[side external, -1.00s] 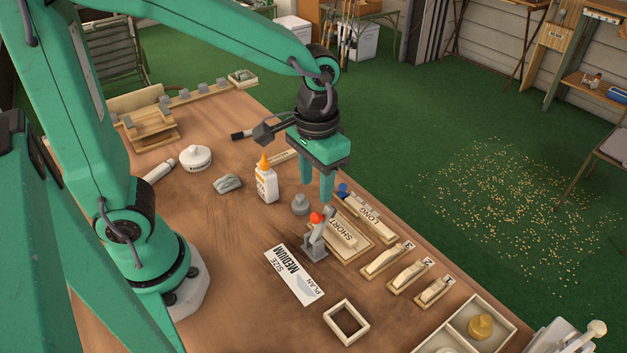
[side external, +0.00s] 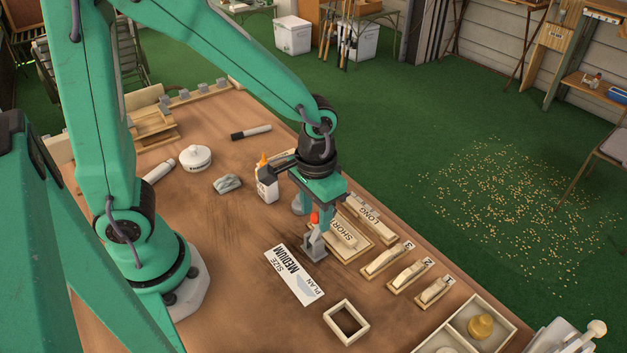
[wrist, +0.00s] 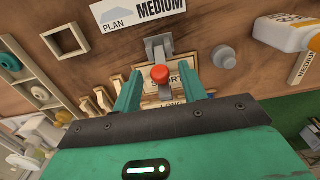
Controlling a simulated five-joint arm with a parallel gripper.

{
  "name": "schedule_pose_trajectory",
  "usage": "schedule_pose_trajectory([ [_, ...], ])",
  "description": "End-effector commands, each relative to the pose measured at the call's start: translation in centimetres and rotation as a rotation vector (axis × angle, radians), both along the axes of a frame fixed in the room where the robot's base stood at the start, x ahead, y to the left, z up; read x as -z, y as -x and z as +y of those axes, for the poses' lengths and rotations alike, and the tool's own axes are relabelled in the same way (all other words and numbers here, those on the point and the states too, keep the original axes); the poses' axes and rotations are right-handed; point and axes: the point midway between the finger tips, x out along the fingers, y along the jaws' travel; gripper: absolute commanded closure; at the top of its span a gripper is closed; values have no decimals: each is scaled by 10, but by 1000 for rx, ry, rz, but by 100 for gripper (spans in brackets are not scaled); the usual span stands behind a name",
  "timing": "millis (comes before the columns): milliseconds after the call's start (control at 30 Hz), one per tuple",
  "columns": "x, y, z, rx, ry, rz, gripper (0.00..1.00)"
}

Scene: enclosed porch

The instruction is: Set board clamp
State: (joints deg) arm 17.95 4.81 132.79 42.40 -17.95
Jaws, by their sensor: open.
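The board clamp (side external: 315,244) is a grey metal toggle clamp with a red-orange knob on its lever. It stands on the table at the near end of the board marked SHORT (side external: 347,238). My gripper (side external: 319,222) is open and low over the clamp, its fingers partly hiding it in the side view. In the wrist view the red knob (wrist: 160,74) shows between the two spread fingers of my gripper (wrist: 160,92). I cannot tell whether either finger touches it. The board marked LONG (side external: 370,217) lies just beyond the SHORT one.
A glue bottle (side external: 267,184) and a grey knobbed weight (side external: 298,205) stand close by. A MEDIUM plan card (side external: 294,275) lies in front. Several numbered wooden blocks (side external: 410,275), a square frame (side external: 346,322) and a divided tray (side external: 464,325) lie to the right.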

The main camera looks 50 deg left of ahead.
Motion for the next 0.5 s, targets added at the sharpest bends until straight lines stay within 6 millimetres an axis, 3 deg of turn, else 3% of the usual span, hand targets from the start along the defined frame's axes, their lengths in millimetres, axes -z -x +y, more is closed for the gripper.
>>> schedule_pose_trajectory([
  [267,2,0,0,0,0,0,58],
  [500,1,0,0,0,0,0,100],
])
